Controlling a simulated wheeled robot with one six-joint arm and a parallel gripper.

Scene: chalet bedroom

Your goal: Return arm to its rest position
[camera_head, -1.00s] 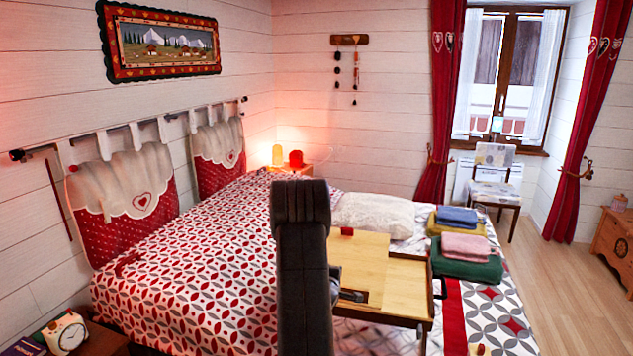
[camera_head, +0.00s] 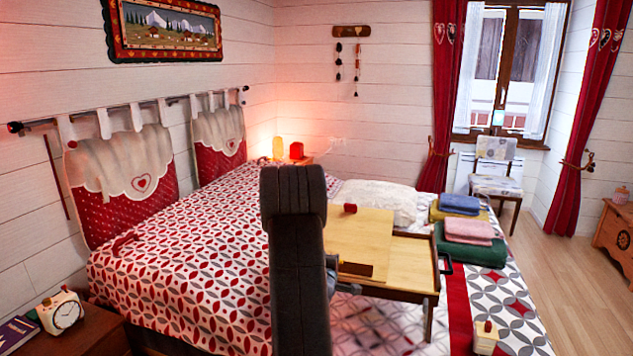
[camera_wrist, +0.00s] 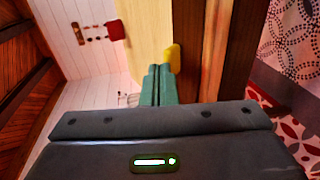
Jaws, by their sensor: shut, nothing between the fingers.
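My arm rises as a dark upright link in the middle of the head view, in front of the bed. My gripper is hidden behind it in that view. In the wrist view my gripper (camera_wrist: 157,84) shows as two green fingers pressed together with nothing between them. They stand in front of a wooden bed tray table (camera_wrist: 143,30), and a small yellow thing (camera_wrist: 172,57) shows beside their tips. I cannot tell whether the fingers touch either. A small red block (camera_head: 350,208) sits on the tray table (camera_head: 375,235); a red thing also shows in the wrist view (camera_wrist: 115,31).
Folded towels (camera_head: 470,230) lie right of the tray table, with a white pillow (camera_head: 380,198) behind. A small pale stack (camera_head: 485,337) is at the bed's near right. A nightstand with a clock (camera_head: 60,312) is at lower left. Floor at right is clear.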

